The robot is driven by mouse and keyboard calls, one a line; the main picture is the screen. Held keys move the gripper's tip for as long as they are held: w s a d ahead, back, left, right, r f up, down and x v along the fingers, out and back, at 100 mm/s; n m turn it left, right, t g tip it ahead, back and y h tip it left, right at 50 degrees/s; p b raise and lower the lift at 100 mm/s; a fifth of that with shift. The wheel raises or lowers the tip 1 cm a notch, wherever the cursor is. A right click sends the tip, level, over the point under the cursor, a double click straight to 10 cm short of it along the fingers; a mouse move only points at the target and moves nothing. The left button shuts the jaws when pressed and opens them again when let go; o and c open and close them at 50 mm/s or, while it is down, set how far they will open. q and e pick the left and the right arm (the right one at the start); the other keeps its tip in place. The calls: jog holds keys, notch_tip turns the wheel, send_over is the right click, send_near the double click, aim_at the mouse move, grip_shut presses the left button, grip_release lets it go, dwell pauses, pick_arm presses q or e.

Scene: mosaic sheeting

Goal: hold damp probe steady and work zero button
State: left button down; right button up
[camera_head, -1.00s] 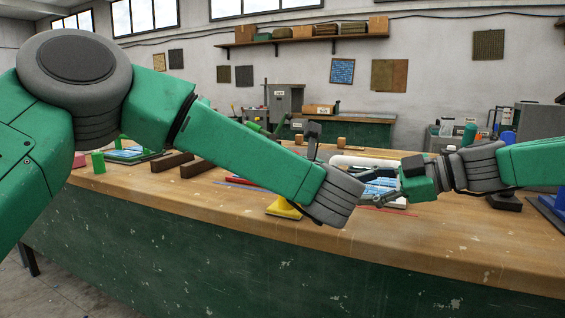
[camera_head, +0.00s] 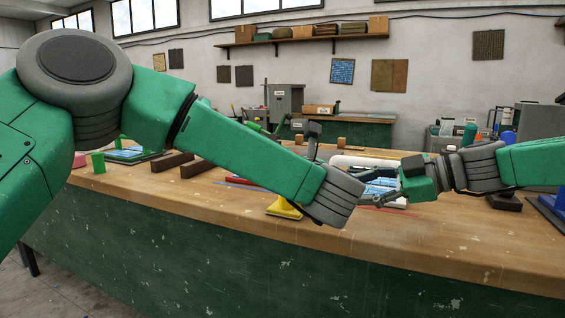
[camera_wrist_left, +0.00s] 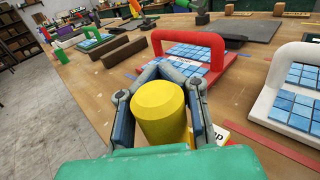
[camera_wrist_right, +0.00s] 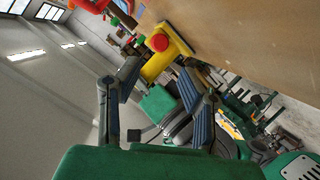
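The damp probe (camera_wrist_left: 158,108) is a yellow upright body, seen from above in the left wrist view. My left gripper (camera_wrist_left: 162,84) is shut on it, a finger on each side. In the head view only the probe's yellow foot (camera_head: 284,208) shows on the bench; my left arm hides the rest. The right wrist view shows the probe's yellow side (camera_wrist_right: 155,68) with a round red button (camera_wrist_right: 158,42), which I take as the zero button. My right gripper (camera_wrist_right: 160,72) is open and empty, pointing towards the probe but apart from it.
A red-handled board (camera_wrist_left: 217,65) with blue mosaic tiles lies just beyond the probe. A white-handled tile board (camera_wrist_left: 297,98) lies to its right. Dark bars (camera_wrist_left: 123,52) lie to the left. The bench front (camera_head: 200,205) is clear.

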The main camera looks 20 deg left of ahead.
grip_shut()
dwell(1.1)
